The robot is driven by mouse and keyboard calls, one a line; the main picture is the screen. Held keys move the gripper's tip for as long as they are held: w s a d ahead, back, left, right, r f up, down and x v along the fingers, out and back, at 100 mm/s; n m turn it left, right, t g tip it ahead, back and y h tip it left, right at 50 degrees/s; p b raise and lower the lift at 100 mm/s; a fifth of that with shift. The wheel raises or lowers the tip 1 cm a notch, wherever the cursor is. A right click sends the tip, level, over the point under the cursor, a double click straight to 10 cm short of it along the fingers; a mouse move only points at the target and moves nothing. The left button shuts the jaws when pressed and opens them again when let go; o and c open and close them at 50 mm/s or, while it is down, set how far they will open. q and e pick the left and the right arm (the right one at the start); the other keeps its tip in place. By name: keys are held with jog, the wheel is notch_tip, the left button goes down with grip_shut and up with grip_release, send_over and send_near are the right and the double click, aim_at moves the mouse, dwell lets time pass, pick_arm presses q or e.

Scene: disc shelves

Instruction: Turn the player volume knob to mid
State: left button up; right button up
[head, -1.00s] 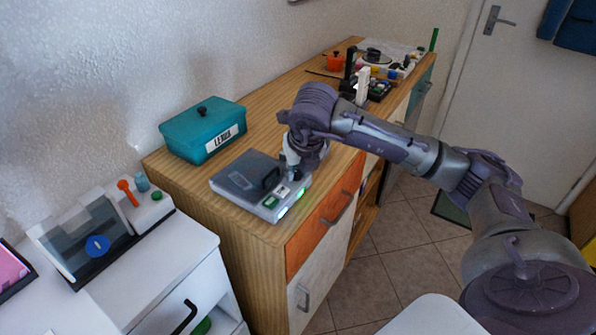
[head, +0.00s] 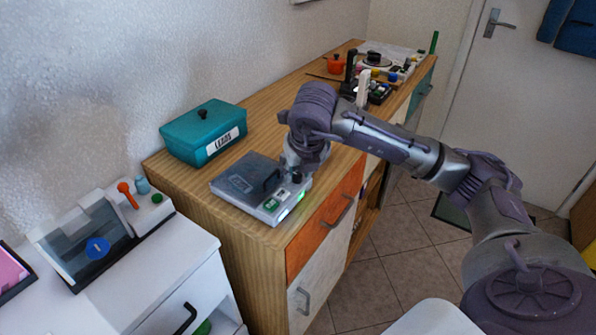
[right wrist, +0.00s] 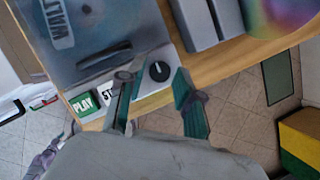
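The player (head: 232,186) is a flat grey box with a dark lid, near the front edge of the wooden cabinet. It also shows in the right wrist view (right wrist: 95,25), with a green PLAY button (right wrist: 83,104) and a partly hidden white button. The volume knob (right wrist: 159,71) is a round black dial with a pale mark, on the panel beside the buttons. My right gripper (right wrist: 157,95) is open, its two green-grey fingers spread either side of the knob, with gaps visible. In the head view the right gripper (head: 297,168) is over the player's right corner. My left gripper is not in view.
A teal lidded box (head: 190,135) stands behind the player on the wooden cabinet (head: 190,190). A white cabinet at lower left holds a device with a clear lid (head: 85,235). A turntable (head: 375,60) and small items stand at the far end.

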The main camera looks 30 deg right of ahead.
jog(key=v, duration=1.1)
jog(key=shift+s+r, duration=0.1)
jog(key=shift+s, duration=0.05)
